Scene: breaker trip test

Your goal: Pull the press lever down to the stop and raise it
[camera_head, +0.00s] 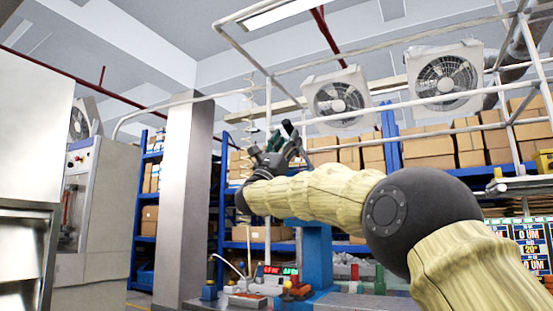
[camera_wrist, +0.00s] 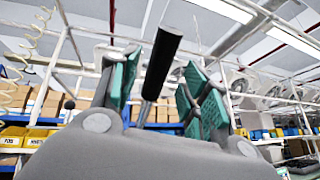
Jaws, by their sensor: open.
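The press lever shows in the wrist view as a black cylindrical handle (camera_wrist: 164,58) on a thin metal rod, tilted, with its top leaning right. My gripper (camera_wrist: 163,84) is open. Its green-padded fingers stand on either side of the lever, with visible gaps between the pads and the handle. In the head view my gripper (camera_head: 274,162) is raised above the blue press body (camera_head: 316,256), and a dark handle end (camera_head: 290,129) shows by its fingers. My arm hides part of the press, and the lever's pivot is not clear.
A grey pillar (camera_head: 190,200) stands left. Shelves with cardboard boxes (camera_head: 430,148) are behind. White frame bars and a coiled hose (camera_wrist: 35,45) are near the gripper.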

